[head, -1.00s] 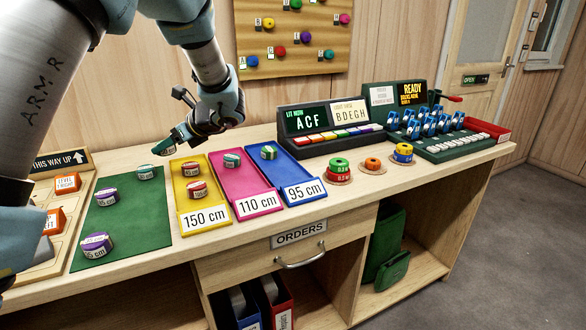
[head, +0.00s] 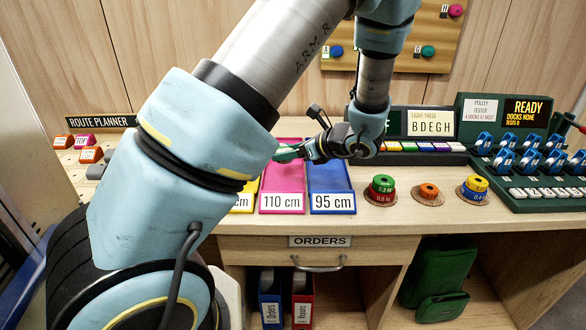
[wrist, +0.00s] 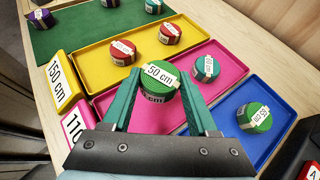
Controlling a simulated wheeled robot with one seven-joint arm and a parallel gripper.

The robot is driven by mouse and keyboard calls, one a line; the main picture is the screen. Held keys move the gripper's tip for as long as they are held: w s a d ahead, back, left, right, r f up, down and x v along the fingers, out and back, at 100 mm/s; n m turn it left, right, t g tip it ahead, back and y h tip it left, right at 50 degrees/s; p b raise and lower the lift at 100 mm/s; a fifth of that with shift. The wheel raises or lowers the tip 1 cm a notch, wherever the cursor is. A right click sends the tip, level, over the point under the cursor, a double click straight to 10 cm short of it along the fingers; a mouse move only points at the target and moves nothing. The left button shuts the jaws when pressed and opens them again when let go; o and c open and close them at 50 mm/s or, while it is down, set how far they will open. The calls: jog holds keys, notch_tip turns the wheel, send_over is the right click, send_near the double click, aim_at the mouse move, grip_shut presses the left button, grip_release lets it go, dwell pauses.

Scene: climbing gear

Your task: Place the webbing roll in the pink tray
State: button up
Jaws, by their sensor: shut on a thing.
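The webbing roll (wrist: 158,84) is green with a white band whose visible part reads "50 cm". My gripper (wrist: 157,92) is shut on it, one teal finger on each side. In the wrist view it is above the pink tray, near the yellow tray's side. The pink tray (head: 284,180), labelled 110 cm, lies between the yellow and blue trays. One teal-green roll (wrist: 205,68) lies in its far part. In the head view my gripper (head: 288,153) is over the tray's far half, and the roll is hard to make out.
The yellow tray (wrist: 92,68) holds two red rolls (wrist: 170,33). The blue tray (head: 330,182) holds a green roll (wrist: 255,117). A green mat (wrist: 82,32) carries other rolls. Stacked discs (head: 382,188) stand right of the trays. My arm hides much of the counter's left side.

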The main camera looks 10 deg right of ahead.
aim_at(288, 178)
jog(key=shift+f+p, duration=0.4)
jog(key=shift+f, duration=2.25)
jog(key=shift+a+f, duration=0.1)
jog(key=shift+f, duration=0.05)
jog(key=o, duration=1.4)
jog(key=shift+c, duration=0.2)
